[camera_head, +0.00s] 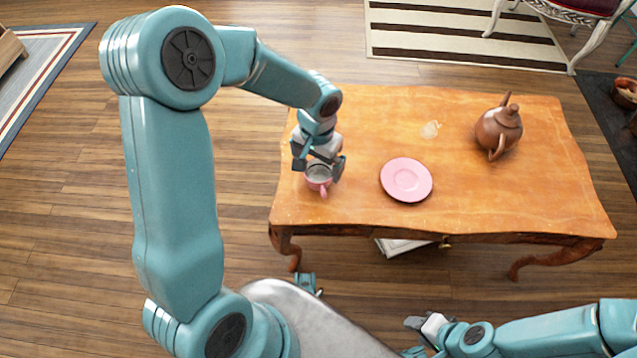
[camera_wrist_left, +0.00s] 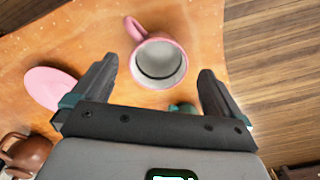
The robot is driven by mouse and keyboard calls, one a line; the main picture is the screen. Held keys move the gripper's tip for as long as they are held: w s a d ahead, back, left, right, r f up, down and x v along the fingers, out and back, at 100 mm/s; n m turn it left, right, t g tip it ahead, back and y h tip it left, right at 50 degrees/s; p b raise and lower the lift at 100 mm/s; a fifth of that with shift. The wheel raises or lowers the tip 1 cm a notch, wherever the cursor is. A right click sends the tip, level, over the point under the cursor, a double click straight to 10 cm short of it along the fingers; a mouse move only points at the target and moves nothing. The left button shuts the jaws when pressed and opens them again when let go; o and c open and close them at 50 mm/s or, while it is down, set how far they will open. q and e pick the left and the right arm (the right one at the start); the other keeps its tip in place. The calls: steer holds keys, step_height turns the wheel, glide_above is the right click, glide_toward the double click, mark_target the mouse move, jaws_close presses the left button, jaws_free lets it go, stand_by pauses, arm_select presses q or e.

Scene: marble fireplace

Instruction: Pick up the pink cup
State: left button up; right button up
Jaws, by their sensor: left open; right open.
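The pink cup (camera_head: 319,179) stands upright on the left end of the wooden table, with its handle toward the front edge. My left gripper (camera_head: 320,168) is open right above and behind the cup, partly covering it in the head view. In the left wrist view the cup (camera_wrist_left: 158,60) shows its pale inside and its handle, ahead of and between the two open fingers of my left gripper (camera_wrist_left: 155,85). Whether the fingers reach down beside the cup I cannot tell. My right gripper (camera_head: 425,325) is open and empty, low in front of the table.
A pink saucer (camera_head: 406,180) lies right of the cup on the table (camera_head: 460,205). The table's left edge is close to the cup.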

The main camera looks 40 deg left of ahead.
mark_target(318, 181)
arm_select(q)
step_height(318, 181, down, 6)
steer(key=shift+f+b, duration=0.25)
steer(key=shift+b, duration=1)
steer(key=shift+r, duration=0.15)
steer(key=c, duration=1.1)
step_height(318, 181, up, 20)
steer(key=p, duration=0.7)
